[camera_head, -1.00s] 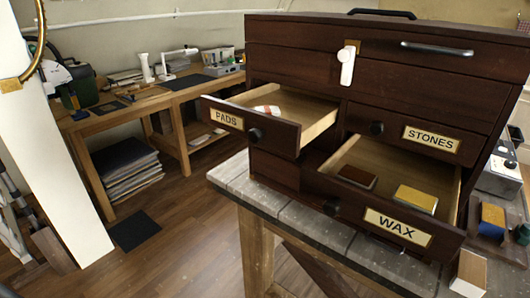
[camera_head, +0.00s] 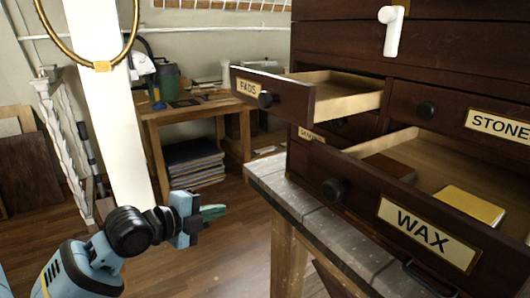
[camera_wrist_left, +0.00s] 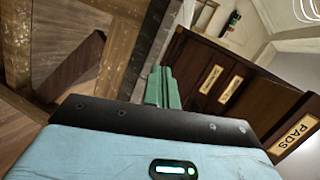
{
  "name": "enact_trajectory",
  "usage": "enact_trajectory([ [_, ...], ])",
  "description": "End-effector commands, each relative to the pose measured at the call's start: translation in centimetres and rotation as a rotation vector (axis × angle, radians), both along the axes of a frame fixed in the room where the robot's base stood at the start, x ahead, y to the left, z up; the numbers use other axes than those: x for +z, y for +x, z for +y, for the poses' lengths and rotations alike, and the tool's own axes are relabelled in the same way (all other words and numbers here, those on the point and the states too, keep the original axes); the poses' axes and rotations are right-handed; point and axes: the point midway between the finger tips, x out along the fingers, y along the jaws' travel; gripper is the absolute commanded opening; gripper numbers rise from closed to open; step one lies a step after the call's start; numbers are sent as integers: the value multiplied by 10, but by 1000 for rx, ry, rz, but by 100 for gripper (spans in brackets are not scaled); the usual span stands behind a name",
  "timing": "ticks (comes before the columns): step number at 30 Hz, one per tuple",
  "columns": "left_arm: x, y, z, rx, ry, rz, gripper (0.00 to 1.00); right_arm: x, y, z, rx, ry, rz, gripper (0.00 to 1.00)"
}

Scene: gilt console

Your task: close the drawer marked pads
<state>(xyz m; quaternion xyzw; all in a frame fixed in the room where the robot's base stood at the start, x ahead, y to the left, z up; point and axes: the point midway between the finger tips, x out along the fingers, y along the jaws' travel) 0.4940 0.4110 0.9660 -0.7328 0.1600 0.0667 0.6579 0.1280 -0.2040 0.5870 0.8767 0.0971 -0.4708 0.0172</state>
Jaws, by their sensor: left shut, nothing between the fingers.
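The drawer marked PADS (camera_head: 276,96) stands pulled out at the upper left of the dark cabinet, with a round dark knob on its front. In the left wrist view its PADS label (camera_wrist_left: 294,134) shows at the right edge. My left gripper (camera_head: 214,212) is shut and empty, below and to the left of the drawer, apart from it. Its green fingers (camera_wrist_left: 162,88) lie together in the left wrist view, pointing away from the camera. The drawer's contents are hidden from here. My right gripper is not in view.
The WAX drawer (camera_head: 402,222) is also out, holding a yellow block (camera_head: 470,206) and a brown one. The STONES drawer (camera_head: 470,118) is shut. The grey bench top (camera_head: 290,208) juts out under the cabinet. A wooden desk stands behind. Open floor lies around my left gripper.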

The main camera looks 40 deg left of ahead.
Motion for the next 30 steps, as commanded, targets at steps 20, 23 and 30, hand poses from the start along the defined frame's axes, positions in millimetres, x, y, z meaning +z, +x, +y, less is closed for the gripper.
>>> enact_trajectory([
  [20,255,-129,-60,-371,1486,-661,0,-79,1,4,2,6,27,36],
  [23,259,-140,-64,-375,1565,-678,0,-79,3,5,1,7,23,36],
  [30,261,-142,-65,-377,1587,-683,0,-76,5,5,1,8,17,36],
])
